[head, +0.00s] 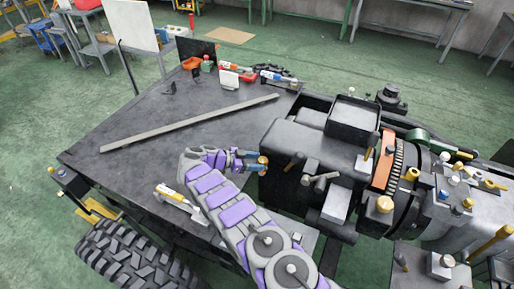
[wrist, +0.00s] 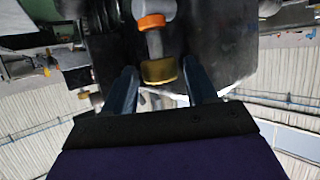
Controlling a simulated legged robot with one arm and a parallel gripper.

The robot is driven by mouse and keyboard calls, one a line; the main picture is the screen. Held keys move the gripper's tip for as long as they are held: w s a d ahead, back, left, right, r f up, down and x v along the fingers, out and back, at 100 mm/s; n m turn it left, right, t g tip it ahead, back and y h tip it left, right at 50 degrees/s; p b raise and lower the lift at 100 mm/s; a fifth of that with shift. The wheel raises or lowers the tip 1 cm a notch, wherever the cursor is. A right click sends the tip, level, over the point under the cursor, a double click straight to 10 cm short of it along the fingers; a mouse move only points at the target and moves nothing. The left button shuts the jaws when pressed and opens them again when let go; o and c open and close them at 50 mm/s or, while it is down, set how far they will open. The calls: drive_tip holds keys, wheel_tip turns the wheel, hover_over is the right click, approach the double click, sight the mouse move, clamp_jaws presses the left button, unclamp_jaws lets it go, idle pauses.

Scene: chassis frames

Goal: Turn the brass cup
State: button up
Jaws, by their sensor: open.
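The brass cup (wrist: 159,71) is a short gold-coloured cap at the end of a grey stem with an orange ring in the wrist view. My gripper (wrist: 160,68) is open, with one dark blue finger on each side of the cup. A gap shows between the cup and at least the left finger; contact on the right is hard to judge. In the head view, my gripper (head: 254,161) points right at the side of the dark machine block, and the cup (head: 263,160) shows as a small gold spot at its fingertips.
The dark machine (head: 300,140) with pipes and yellow knobs fills the right side.

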drive_tip(key=shift+s+d+r+n+t+y+p, duration=0.15)
drive_tip(key=shift+n+t+y+p, duration=0.25)
drive_tip(key=shift+n+t+p, duration=0.9)
drive_tip(key=shift+m+g+p, duration=0.3)
drive_tip(key=shift+p, duration=0.4)
drive_tip(key=shift+s+d+f+n+t+y+p, duration=0.1)
drive_tip(key=shift+s+d+n+t+y+p, duration=0.1)
drive_tip(key=shift+n+t+y+p, duration=0.65)
drive_tip(key=shift+s+d+f+n+t+y+p, duration=0.1)
drive_tip(key=shift+s+d+n+t+y+p, duration=0.1)
drive_tip(key=shift+n+t+y+p, duration=0.65)
drive_tip(key=n+t+y+b, duration=0.1)
drive_tip(key=n+y+b, duration=0.1)
drive_tip(key=b, duration=0.2)
drive_tip(key=d+n+t+y+b, duration=0.1)
drive_tip(key=n+y+b, duration=0.1)
drive_tip(key=b, duration=0.3)
drive_tip(key=shift+s+n+t, duration=0.15)
drive_tip(key=shift+n+t, duration=0.25)
drive_tip(key=shift+n, duration=0.2)
drive_tip(key=shift+y+b, duration=0.3)
drive_tip(key=shift+b, duration=0.1)
